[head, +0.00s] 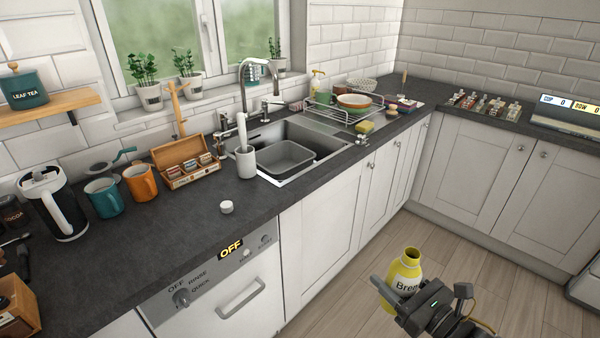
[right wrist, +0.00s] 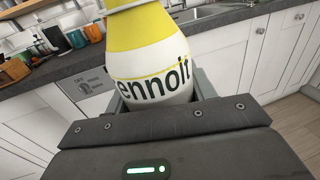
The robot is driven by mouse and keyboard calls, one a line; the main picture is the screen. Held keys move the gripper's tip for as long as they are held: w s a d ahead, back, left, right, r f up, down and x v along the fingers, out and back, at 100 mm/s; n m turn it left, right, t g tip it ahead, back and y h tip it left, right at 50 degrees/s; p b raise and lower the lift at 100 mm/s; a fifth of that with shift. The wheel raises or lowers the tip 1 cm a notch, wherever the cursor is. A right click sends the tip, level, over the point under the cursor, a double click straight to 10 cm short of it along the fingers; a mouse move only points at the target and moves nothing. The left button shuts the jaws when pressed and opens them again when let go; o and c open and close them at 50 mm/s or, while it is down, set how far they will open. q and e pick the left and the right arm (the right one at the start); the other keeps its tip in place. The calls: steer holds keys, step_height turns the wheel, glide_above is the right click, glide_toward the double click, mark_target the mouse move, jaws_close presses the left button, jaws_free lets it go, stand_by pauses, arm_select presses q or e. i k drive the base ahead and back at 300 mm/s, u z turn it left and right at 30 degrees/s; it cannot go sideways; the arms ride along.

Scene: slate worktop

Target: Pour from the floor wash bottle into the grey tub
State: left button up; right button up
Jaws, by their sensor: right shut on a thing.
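The floor wash bottle (head: 404,272) is yellow with a white label and dark lettering, and its open mouth faces up. My right gripper (head: 402,290) is shut on it and holds it over the floor in front of the cabinets, roughly upright. In the right wrist view the bottle (right wrist: 152,60) sits between the jaws. The grey tub (head: 286,158) is in the sink, to the upper left of the bottle and well apart from it. The bottle's contents cannot be seen. My left gripper is not in view.
A white cap-like piece (head: 227,207) lies on the dark worktop (head: 190,225). A dish rack (head: 345,108) is right of the sink. Mugs (head: 140,182) stand at left.

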mark_target(282, 160)
steer(key=k, duration=0.25)
steer(key=z, duration=1.3)
steer(key=i, duration=1)
steer(key=u, duration=2.2)
